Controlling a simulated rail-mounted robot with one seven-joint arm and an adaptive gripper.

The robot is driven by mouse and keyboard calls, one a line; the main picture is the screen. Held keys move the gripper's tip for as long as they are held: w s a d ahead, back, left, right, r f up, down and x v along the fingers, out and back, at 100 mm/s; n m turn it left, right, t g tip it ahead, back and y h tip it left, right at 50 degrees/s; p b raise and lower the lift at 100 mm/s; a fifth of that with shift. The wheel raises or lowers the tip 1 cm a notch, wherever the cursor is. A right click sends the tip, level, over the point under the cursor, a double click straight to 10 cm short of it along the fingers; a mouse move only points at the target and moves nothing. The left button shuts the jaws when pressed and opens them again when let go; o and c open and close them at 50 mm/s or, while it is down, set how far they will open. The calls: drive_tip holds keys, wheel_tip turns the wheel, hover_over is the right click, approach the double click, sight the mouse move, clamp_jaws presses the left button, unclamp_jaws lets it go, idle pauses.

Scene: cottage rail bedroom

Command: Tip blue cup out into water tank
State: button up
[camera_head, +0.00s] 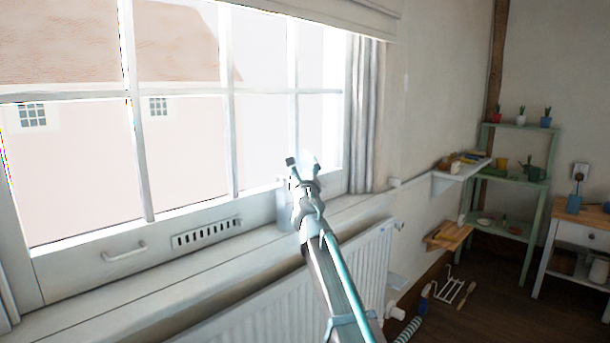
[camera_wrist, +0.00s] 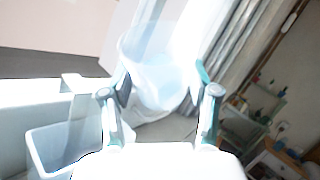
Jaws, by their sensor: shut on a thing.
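My gripper (camera_head: 303,168) is raised in front of the window, above the sill. In the wrist view its two fingers (camera_wrist: 160,93) are closed on the sides of a see-through, faintly blue cup (camera_wrist: 150,78). The cup is washed out by the window light, so its tilt and contents are hard to tell. In the head view the cup is a faint pale shape (camera_head: 308,158) at the fingertips. A clear, open-topped tank (camera_wrist: 48,150) shows at lower left in the wrist view, apart from the cup. In the head view the tank (camera_head: 284,207) stands on the sill, partly behind my gripper.
The windowsill (camera_head: 215,268) runs above a white radiator (camera_head: 345,265). A curtain (camera_head: 365,120) hangs right of the window. A small wall shelf (camera_head: 458,180) and a green shelf stand (camera_head: 541,215) with pots are farther right. The sill left of the tank is clear.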

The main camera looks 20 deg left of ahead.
drive_tip(key=shift+s+a+n+y+b, duration=0.1)
drive_tip(key=shift+s+n+y+b, duration=0.25)
drive_tip(key=shift+b, duration=1.7)
drive_tip(key=shift+r+n+b, duration=0.15)
drive_tip(key=shift+n+b, duration=0.1)
drive_tip(key=shift+b, duration=0.1)
drive_tip(key=shift+a+t+y+b, duration=0.1)
drive_tip(key=shift+t+y+b, duration=0.2)
drive_tip(key=shift+b, duration=0.55)
drive_tip(key=n+b, duration=0.1)
drive_tip(key=b, duration=0.4)
drive_tip(key=s+n+y+b, duration=0.1)
drive_tip(key=b, duration=0.4)
drive_tip(key=shift+s+a+y, duration=0.15)
drive_tip(key=shift+a+y, duration=0.05)
drive_tip(key=shift+y, duration=0.05)
drive_tip(key=shift+r+n, duration=0.2)
drive_tip(key=shift+n, duration=0.1)
drive_tip(key=shift+r+p, duration=0.15)
drive_tip(key=shift+p, duration=0.9)
drive_tip(key=m+h+p, duration=0.1)
drive_tip(key=p, duration=0.4)
drive_tip(key=w+m+p, duration=0.1)
drive_tip(key=p, duration=0.4)
drive_tip(key=shift+w+d+f+m+h, duration=0.1)
drive_tip(key=shift+d+f+m+h, duration=0.1)
drive_tip(key=shift+d+m+h, duration=0.15)
drive_tip(key=shift+w+a+f+p, duration=0.1)
drive_tip(key=shift+f+p, duration=0.1)
drive_tip(key=shift+p, duration=0.15)
